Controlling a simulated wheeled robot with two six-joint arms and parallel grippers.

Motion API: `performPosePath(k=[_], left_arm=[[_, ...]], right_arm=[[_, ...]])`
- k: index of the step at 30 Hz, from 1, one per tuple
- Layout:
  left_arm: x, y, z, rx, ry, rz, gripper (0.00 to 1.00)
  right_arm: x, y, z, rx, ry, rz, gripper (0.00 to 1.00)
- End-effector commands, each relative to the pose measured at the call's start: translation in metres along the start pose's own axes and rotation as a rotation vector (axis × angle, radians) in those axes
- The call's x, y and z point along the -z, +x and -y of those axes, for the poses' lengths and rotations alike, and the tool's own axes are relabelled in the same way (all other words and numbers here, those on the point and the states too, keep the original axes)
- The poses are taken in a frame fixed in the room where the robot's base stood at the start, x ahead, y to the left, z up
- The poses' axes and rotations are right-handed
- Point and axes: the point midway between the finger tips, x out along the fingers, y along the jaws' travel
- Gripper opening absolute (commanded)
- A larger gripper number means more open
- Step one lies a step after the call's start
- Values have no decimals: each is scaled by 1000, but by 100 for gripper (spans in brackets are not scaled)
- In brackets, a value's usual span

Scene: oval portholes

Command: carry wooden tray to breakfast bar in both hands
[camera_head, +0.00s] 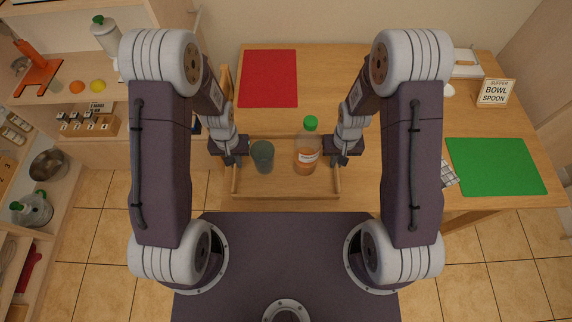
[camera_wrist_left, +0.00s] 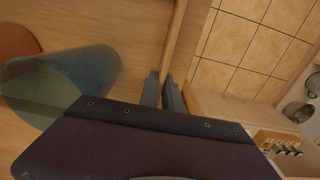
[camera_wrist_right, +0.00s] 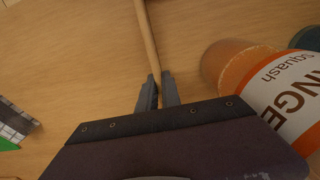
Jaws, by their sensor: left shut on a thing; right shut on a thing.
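The wooden tray (camera_head: 285,195) is in front of me in the head view, level, with its far part over the table's near edge. My left gripper (camera_head: 236,158) is shut on its left side; the left wrist view shows the fingers (camera_wrist_left: 166,90) around the rim. My right gripper (camera_head: 338,158) is shut on its right side, and the right wrist view shows the fingers (camera_wrist_right: 157,88) on the rim. A blue-grey cup (camera_head: 262,157) and an orange squash bottle (camera_head: 307,150) with a green cap stand upright on the tray.
The wooden table (camera_head: 330,80) carries a red mat (camera_head: 268,78), a green mat (camera_head: 494,166) and a sign (camera_head: 495,93) reading bowl and spoon. A chair back (camera_head: 225,82) stands at its left. Shelves (camera_head: 65,100) line the left.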

Motion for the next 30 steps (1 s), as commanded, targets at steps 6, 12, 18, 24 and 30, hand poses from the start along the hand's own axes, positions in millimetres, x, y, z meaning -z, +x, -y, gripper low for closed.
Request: performPosePath(k=[6, 12, 18, 24, 30], left_arm=[[0, 0, 0, 0, 0, 0, 0], [0, 0, 0, 0, 0, 0, 0], [0, -1, 0, 0, 0, -1, 0], [0, -14, 0, 0, 0, -1, 0], [0, -41, 0, 0, 0, -1, 0]], right_arm=[[0, 0, 0, 0, 0, -1, 0], [0, 0, 0, 0, 0, -1, 0], [1, -1, 0, 0, 0, -2, 0], [1, -14, 0, 0, 0, -2, 0], [0, -41, 0, 0, 0, -1, 0]])
